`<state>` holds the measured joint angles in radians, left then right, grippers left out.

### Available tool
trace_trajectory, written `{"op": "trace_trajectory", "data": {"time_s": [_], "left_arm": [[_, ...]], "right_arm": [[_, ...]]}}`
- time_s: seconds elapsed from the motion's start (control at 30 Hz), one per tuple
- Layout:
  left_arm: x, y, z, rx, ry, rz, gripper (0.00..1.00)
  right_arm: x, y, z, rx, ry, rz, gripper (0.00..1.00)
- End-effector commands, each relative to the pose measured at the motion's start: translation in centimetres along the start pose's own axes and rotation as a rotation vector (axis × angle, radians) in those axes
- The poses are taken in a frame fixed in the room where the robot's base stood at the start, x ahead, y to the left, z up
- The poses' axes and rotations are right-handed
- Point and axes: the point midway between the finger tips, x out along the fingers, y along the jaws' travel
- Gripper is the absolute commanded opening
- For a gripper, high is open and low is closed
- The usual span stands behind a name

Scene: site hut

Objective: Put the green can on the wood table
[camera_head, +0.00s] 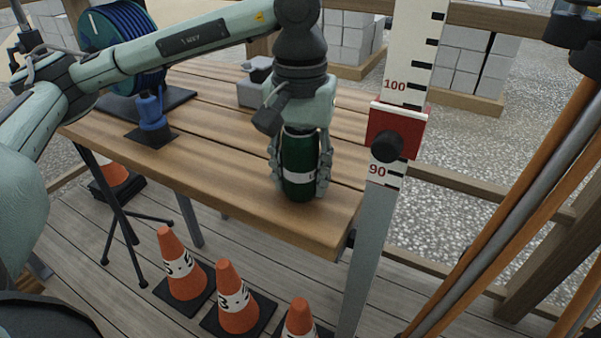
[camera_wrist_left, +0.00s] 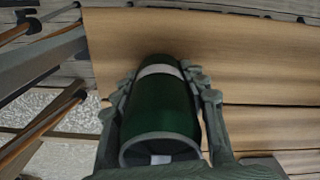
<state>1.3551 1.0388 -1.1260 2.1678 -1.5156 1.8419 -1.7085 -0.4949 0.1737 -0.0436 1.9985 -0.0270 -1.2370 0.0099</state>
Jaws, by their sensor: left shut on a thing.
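The green can (camera_head: 299,160) has a pale band and is upright at the near right corner of the wood table (camera_head: 220,176). My left gripper (camera_head: 300,180) points down and is shut on the can, with a finger on each side. The can's base is at or very close to the tabletop; I cannot tell if it touches. In the left wrist view the green can (camera_wrist_left: 160,105) lies between both fingers of my left gripper (camera_wrist_left: 165,90), with the table's planks (camera_wrist_left: 260,120) beyond. My right gripper is not clearly in view.
A blue hose reel (camera_head: 125,40), a small blue object (camera_head: 151,118) and a grey block (camera_head: 253,88) are on the table. A white measuring staff (camera_head: 410,70) with a red clamp stands just right of the can. Several orange cones (camera_head: 236,296) stand on the floor in front.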

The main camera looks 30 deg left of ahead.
Motion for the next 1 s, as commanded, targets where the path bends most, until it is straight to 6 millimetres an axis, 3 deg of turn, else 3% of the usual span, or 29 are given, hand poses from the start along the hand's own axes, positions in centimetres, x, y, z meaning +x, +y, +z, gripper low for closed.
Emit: {"op": "trace_trajectory", "data": {"time_s": [0.2, 0.23, 0.37, 0.77, 0.83, 1.0], "left_arm": [[0.3, 0.0, 0.0, 0.0, -0.001, 0.0, 0.3], [0.2, 0.0, 0.0, 0.0, -0.001, 0.0, 0.47], [0.2, 0.0, 0.0, 0.0, -0.001, 0.0, 0.63], [-0.2, 0.0, 0.0, 0.0, 0.0, 0.0, 0.64], [-0.8, 0.1, -0.1, 0.0, 0.002, 0.002, 0.64], [-4.3, 0.1, -0.1, 0.0, 0.004, 0.004, 0.64]], "right_arm": [[-0.7, 0.0, 0.2, -0.002, -0.001, 0.002, 0.4], [-1.1, 0.0, 0.2, -0.002, 0.0, 0.003, 0.4], [-1.2, 0.1, 0.3, -0.002, -0.001, 0.004, 0.4], [-1.1, 0.5, 0.1, -0.005, 0.003, 0.009, 0.4], [0.2, 0.2, -0.1, -0.003, 0.003, 0.002, 0.4], [0.0, 0.1, 0.0, -0.002, 0.003, 0.001, 0.4]]}}
